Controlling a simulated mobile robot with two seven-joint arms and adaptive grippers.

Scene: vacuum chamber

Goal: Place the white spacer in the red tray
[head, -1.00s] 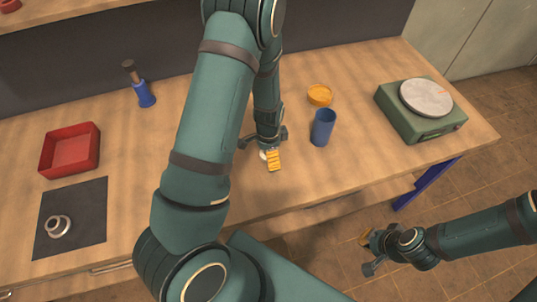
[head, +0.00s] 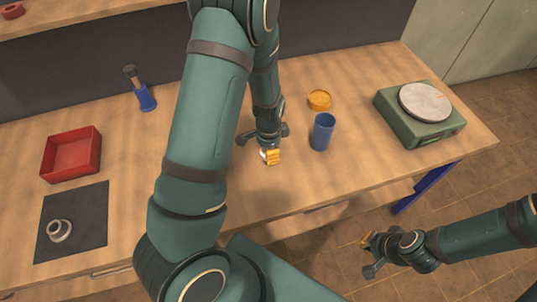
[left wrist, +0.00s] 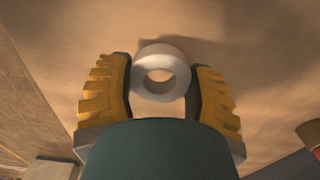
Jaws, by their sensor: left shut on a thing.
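The white spacer (left wrist: 161,55) is a thick ring between the two yellow fingers of my left gripper (left wrist: 163,92) in the left wrist view. The left gripper (head: 269,156) is shut on it, low over the middle of the bench near the front. In the head view the spacer (head: 263,154) is mostly hidden by the fingers. I cannot tell whether it still touches the bench. The red tray (head: 51,158) is a square, empty box at the left of the bench. My right gripper (head: 368,255) is beyond the bench's front edge, and its jaw opening is unclear.
A dark mat (head: 92,217) with a metal ring part (head: 59,231) lies in front of the tray.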

